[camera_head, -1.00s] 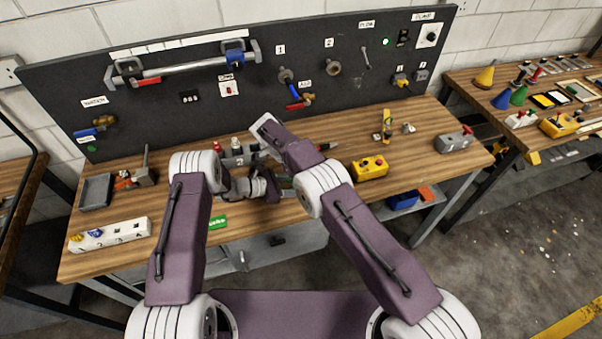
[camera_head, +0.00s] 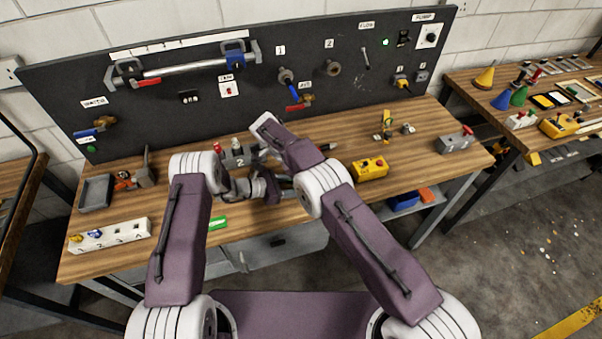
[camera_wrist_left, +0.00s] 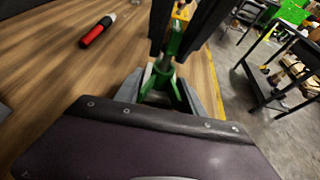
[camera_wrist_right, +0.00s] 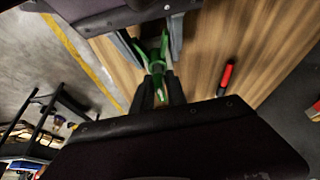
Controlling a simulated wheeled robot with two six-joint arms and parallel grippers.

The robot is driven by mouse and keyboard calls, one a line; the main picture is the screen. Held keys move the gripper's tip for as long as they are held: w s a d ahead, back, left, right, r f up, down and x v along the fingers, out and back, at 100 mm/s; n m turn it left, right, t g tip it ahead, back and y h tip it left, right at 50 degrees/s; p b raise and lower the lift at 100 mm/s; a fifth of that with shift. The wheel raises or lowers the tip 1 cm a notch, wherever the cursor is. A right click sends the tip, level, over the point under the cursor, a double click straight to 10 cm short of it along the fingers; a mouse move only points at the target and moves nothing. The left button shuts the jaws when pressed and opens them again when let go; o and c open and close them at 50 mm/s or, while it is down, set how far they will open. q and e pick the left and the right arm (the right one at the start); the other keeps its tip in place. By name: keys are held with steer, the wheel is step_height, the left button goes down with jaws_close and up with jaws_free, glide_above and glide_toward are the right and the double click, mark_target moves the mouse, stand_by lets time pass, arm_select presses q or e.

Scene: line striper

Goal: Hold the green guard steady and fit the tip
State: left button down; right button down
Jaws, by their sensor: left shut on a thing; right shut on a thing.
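The green guard (camera_wrist_left: 158,83) shows between the grey fingers of my left gripper (camera_wrist_left: 160,88), which is shut on it. In the right wrist view the guard (camera_wrist_right: 157,60) is a forked green piece reaching toward my right gripper (camera_wrist_right: 159,88). The dark fingers of my right gripper are shut around a small piece in line with the guard, likely the tip. The fingers hide most of this piece, and I cannot tell whether it is seated in the guard. In the head view both grippers meet over the front middle of the bench, largely hidden by my arms.
A red and black pen-like tool (camera_wrist_right: 226,78) lies on the wooden bench (camera_head: 330,195) beside the grippers. A yellow button box (camera_head: 370,169) stands to the right, a grey tray (camera_head: 96,193) and white numbered block (camera_head: 110,236) to the left.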

steer(key=shift+f, duration=0.35)
stand_by(0.4)
steer(key=shift+r, duration=0.1)
steer(key=shift+r, duration=0.2)
steer(key=c, duration=1.3)
jaws_free()
steer(key=shift+o, duration=0.2)
steer(key=o, duration=0.3)
steer(key=shift+o, duration=0.2)
